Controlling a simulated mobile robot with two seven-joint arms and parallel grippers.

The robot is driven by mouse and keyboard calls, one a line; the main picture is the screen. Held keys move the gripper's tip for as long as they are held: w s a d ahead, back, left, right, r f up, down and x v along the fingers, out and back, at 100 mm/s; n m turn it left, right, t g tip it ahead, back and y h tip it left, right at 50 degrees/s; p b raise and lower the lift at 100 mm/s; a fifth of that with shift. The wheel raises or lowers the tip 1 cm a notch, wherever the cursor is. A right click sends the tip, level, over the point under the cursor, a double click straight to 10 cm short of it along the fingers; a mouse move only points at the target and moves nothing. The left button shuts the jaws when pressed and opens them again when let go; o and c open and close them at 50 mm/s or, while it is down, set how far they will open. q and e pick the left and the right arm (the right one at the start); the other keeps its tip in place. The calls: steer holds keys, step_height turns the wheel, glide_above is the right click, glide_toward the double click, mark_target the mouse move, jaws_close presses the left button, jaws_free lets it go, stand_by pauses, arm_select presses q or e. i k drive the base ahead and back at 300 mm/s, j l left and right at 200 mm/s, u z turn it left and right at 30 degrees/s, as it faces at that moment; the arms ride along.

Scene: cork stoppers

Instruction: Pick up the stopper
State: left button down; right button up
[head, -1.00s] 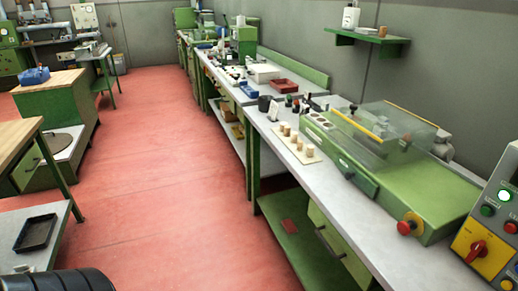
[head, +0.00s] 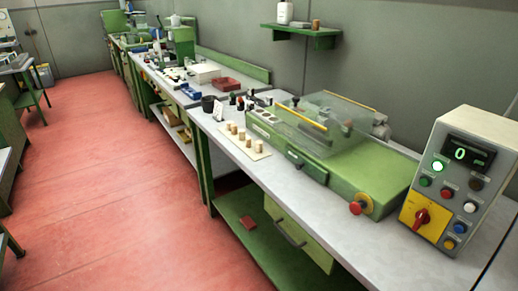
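Several cork stoppers (head: 241,137) stand upright in a row on a small pale board (head: 262,154) on the grey workbench. The board lies just left of the green machine with a clear cover. Another cork-coloured piece (head: 316,24) stands on the green wall shelf. Which stopper the task means, I cannot tell. Neither of my grippers shows in the head view.
The green machine (head: 367,182) fills the bench's middle, with a red knob at its front. A control box (head: 458,180) with a lit display stands at right. A dark cup (head: 208,104) stands behind the stoppers. The red floor (head: 110,215) in front is open.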

mark_target(258, 144)
steer(key=z, duration=0.4)
steer(key=i+j+z, duration=0.15)
steer(key=j+z, duration=0.15)
steer(key=z, duration=0.15)
steer(key=i+j+z, duration=0.1)
steer(key=j+z, duration=0.75)
steer(key=j, duration=0.35)
steer(key=j+z, duration=0.1)
steer(key=j, duration=0.85)
